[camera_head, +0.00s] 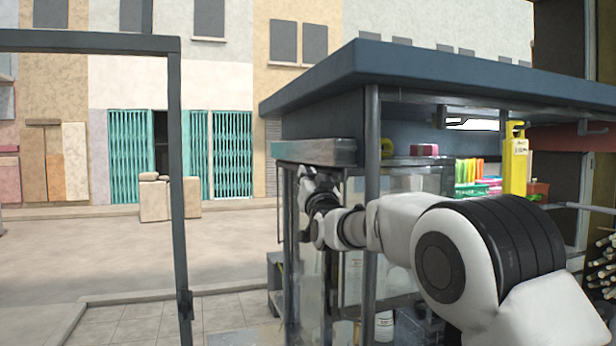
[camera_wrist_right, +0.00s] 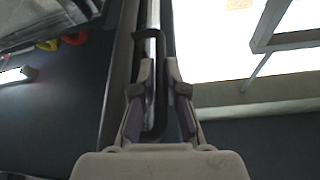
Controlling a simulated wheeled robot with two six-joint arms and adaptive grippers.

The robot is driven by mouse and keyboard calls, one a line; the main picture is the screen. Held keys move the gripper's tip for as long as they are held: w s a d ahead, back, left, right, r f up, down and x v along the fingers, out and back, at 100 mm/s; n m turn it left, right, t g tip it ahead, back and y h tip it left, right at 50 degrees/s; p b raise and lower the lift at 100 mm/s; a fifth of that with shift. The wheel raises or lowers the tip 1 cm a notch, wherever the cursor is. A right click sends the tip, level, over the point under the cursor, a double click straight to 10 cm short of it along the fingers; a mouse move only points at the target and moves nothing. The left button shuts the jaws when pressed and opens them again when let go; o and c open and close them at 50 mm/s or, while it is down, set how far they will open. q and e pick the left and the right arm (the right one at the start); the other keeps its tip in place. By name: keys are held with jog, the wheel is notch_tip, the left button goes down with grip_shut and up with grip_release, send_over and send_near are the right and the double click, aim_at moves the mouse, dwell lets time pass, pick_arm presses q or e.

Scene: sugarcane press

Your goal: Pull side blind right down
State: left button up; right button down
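The side blind (camera_head: 315,151) shows in the head view as a grey, rolled or folded strip under the left edge of the stall roof. My right gripper (camera_head: 311,178) is just below it, small and partly hidden by my own wrist. In the right wrist view, the two fingers of my right gripper (camera_wrist_right: 159,66) lean close together on either side of a dark, looped handle (camera_wrist_right: 161,85). They appear closed on it. A pale metal bar (camera_wrist_right: 152,18) runs beyond the fingertips. My left gripper is not in view.
The stall's blue-grey roof (camera_head: 450,75) overhangs the counter, and a dark post (camera_head: 371,145) stands close to my right arm. A yellow bottle-like item (camera_head: 515,162) and colourful goods stand at the right. A dark frame (camera_head: 177,180) is at the left; the street behind is open.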

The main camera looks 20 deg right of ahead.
jog(key=shift+f, duration=0.1)
notch_tip(320, 180, down, 28)
jog(key=b, duration=2.3)
jog(key=shift+r, duration=0.2)
jog(key=shift+w, duration=0.1)
jog(key=c, duration=1.5)
grip_release()
